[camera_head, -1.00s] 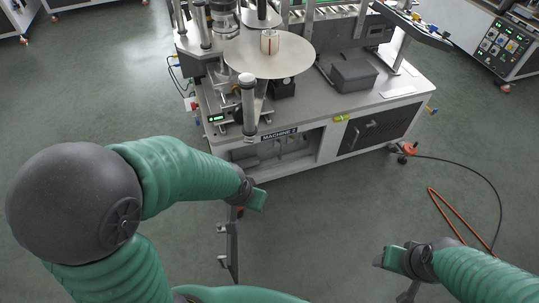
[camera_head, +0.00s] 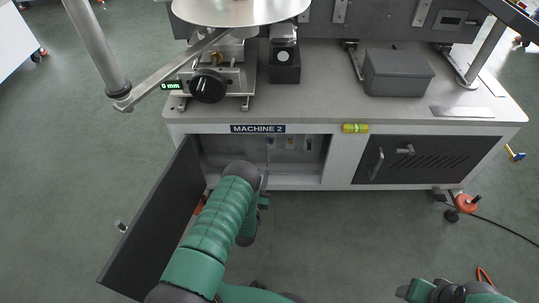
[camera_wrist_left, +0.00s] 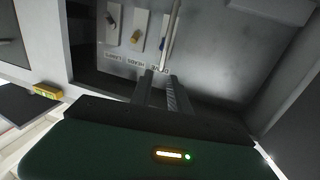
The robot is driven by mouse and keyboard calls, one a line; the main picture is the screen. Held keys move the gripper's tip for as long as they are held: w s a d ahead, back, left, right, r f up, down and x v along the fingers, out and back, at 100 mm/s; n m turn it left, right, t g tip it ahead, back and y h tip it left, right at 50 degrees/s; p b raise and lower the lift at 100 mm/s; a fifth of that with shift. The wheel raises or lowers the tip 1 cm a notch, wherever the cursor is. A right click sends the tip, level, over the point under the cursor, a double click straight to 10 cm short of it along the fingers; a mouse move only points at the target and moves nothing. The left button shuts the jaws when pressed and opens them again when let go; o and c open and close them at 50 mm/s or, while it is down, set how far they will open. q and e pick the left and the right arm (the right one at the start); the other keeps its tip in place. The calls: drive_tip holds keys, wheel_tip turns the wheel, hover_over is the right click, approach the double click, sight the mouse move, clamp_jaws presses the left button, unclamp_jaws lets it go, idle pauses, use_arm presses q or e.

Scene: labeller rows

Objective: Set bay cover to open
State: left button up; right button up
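The bay cover (camera_head: 150,232) is a dark panel at the left of the Machine 2 bay (camera_head: 300,181) in the head view. It stands swung out to the front left, with a small handle (camera_head: 121,227) on its outer side. The bay is uncovered. My left gripper (camera_wrist_left: 166,80) is at the bay mouth, apart from the cover. In the wrist view its two fingers show a narrow gap, with a thin pale rod beyond the tips; contact is unclear. My right gripper (camera_head: 420,290) is at the lower right, away from the machine; its finger gap is unclear.
Several labelled switches (camera_wrist_left: 137,37) line the bay's back wall. A closed vented dark panel (camera_head: 425,160) with a handle is right of the bay.

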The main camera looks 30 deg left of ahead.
sight(267, 152)
use_arm(q)
drive_tip(key=b+x, duration=0.2)
drive_tip(key=x, duration=0.2)
drive_tip(key=b+x, duration=0.1)
drive_tip(key=x, duration=0.4)
drive_tip(key=b+x, duration=0.2)
drive_tip(key=x, duration=0.2)
drive_tip(key=shift+w+a+f+b, duration=0.2)
drive_tip(key=shift+a+f+b, duration=0.1)
drive_tip(key=shift+a+f, duration=0.05)
drive_tip(key=shift+a, duration=0.2)
drive_tip(key=shift+d, duration=0.15)
clamp_jaws()
use_arm(e)
wheel_tip(267, 152, down, 6)
drive_tip(key=a, duration=0.1)
drive_tip(key=shift+s+a, duration=0.1)
drive_tip(key=shift+a, duration=0.05)
